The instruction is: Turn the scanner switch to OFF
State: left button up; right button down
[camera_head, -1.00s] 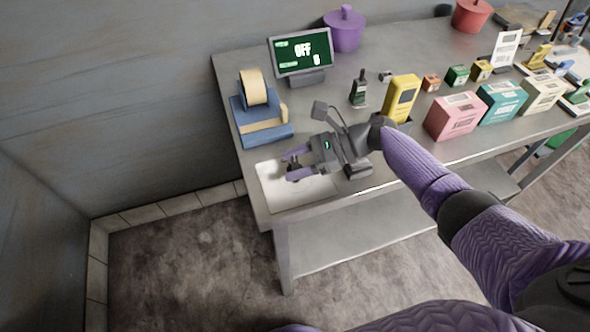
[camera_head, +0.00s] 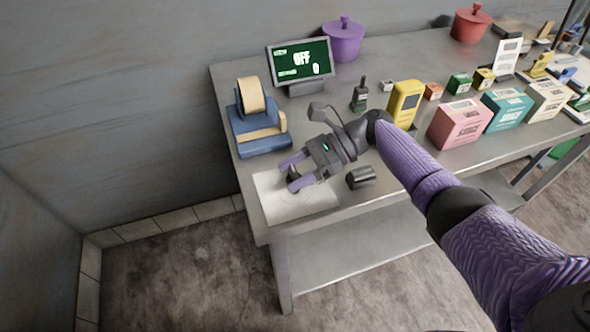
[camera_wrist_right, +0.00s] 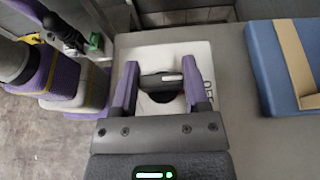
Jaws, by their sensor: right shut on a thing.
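The scanner switch is a dark round knob on a white plate (camera_head: 300,207) at the near left corner of the steel table. In the right wrist view the knob (camera_wrist_right: 160,83) sits between my purple fingers, with a pale mark on its bar toward the right. Black lettering, seemingly OFF (camera_wrist_right: 208,88), is on the plate to its right. My right gripper (camera_head: 292,174) is shut on the knob; it also shows in the right wrist view (camera_wrist_right: 155,85). The display (camera_head: 301,61) reads OFF with a 0-like digit below. My left gripper is not in view.
A blue tape dispenser (camera_head: 257,138) stands just behind the plate. A dark cylinder-like object (camera_head: 361,178) lies right of the gripper. A purple pot (camera_head: 343,40) is at the back.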

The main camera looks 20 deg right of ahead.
jog(key=shift+c, duration=0.4)
grip_release()
jog(key=b+v, duration=0.1)
jog(key=v, duration=0.9)
jog(key=shift+f, duration=0.1)
